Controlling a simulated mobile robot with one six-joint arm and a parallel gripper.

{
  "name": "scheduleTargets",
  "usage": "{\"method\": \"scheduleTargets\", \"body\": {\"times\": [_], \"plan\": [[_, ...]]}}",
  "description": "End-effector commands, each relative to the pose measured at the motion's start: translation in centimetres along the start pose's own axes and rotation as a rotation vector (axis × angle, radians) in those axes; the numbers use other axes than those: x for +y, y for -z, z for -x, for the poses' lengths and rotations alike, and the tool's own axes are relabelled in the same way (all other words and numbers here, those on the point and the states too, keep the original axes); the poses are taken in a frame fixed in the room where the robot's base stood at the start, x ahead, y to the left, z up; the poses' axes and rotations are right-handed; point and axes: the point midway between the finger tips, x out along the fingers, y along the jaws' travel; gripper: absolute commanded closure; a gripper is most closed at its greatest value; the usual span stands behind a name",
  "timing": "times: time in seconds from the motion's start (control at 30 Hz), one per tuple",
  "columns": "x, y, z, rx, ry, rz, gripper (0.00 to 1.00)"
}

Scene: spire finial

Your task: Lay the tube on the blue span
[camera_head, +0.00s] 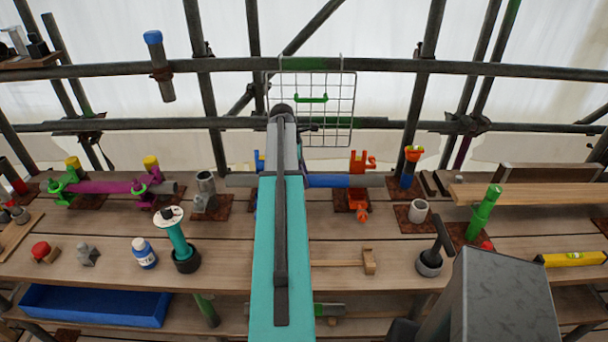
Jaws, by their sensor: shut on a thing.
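A blue span (330,181) lies level at the middle of the bench, with a grey end (372,181) to its right. A grey pipe end (240,181) shows left of my arm at the same height; my arm covers the stretch between. An orange holder (358,165) stands at the right part of the span, and a bit of a blue holder (259,160) shows left of my arm. My teal and grey arm reaches forward over the bench. My gripper is hidden behind it, and so is anything in its jaws. I cannot tell which tube is meant.
A magenta pipe (105,187) sits in green and magenta clamps at left. A wire basket (325,120) hangs on the rail behind. A teal-stemmed thing (177,238), a white bottle (144,253) and a mallet (345,262) stand or lie in front. A green post (483,214) stands at right.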

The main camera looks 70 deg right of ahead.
Motion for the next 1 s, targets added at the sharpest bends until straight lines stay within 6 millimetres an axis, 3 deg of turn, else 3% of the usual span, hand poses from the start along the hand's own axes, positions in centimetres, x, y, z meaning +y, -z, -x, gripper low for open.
{"method": "scheduleTargets", "body": {"times": [0.6, 1.0], "plan": [[0.0, 0.6, -2.5, -0.001, -0.001, -0.002, 1.0], [0.0, 0.7, -3.1, -0.001, -0.001, -0.002, 1.0]]}}
